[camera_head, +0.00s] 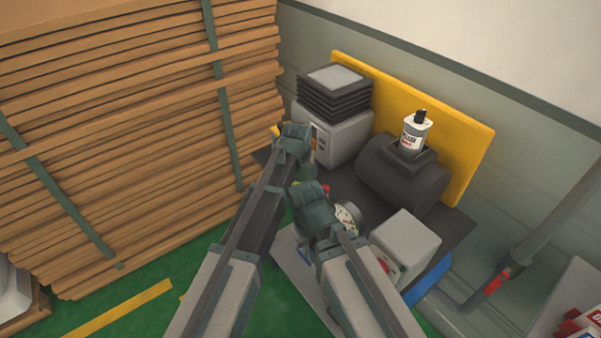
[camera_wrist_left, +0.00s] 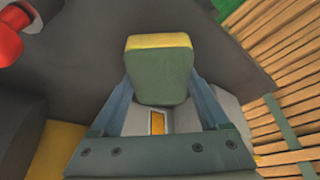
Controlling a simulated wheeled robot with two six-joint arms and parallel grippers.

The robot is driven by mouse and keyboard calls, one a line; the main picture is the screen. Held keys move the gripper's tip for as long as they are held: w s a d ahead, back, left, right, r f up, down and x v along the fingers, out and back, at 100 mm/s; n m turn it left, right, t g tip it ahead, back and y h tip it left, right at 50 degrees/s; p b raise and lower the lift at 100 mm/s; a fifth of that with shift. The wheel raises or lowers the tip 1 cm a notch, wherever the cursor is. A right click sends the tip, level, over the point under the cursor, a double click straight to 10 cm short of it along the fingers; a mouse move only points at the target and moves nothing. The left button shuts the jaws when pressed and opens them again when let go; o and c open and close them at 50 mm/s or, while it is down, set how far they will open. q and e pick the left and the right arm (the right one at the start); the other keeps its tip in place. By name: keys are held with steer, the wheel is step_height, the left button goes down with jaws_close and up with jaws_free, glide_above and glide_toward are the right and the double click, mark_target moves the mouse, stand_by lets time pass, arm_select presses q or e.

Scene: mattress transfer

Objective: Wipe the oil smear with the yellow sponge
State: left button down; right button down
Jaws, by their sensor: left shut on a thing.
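The sponge, with a yellow layer and a green layer, is held between the fingers of my left gripper in the left wrist view (camera_wrist_left: 160,72). Its yellow edge (camera_head: 275,131) shows in the head view, mostly hidden by the gripper. My left gripper (camera_head: 285,134) is shut on it, left of the grey box at the back of the dark bench. My right gripper (camera_head: 308,193) is nearer the front, beside a round gauge; its fingers are hidden behind its own body. I cannot make out the oil smear in either view.
The dark bench top (camera_head: 444,222) carries a grey box (camera_head: 345,138) with stacked black trays (camera_head: 334,97), a dark compressor tank (camera_head: 398,177) with a white bottle (camera_head: 414,133), a gauge (camera_head: 348,214) and a light box (camera_head: 407,246). Stacked cardboard (camera_head: 110,130) stands left.

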arm_select(q)
steer(key=shift+w+d, duration=0.35)
steer(key=shift+d, duration=0.2)
steer(key=shift+w+d, duration=0.35)
steer(key=shift+d, duration=0.2)
steer(key=shift+w+d+r, duration=0.15)
steer(key=shift+w+d, duration=0.25)
steer(key=shift+d, duration=0.2)
steer(key=shift+s+a+f, duration=0.2)
steer(key=shift+s+a, duration=0.75)
steer(key=shift+a, duration=0.3)
steer(key=shift+s+a, duration=0.55)
steer(key=shift+a, duration=0.35)
steer(key=shift+s+a, duration=0.55)
steer(key=shift+a, duration=0.35)
steer(key=shift+s+a+r, duration=0.1)
steer(key=shift+s+a, duration=0.35)
steer(key=shift+a, duration=0.3)
steer(key=shift+s+a, duration=0.45)
steer(key=shift+a, duration=0.25)
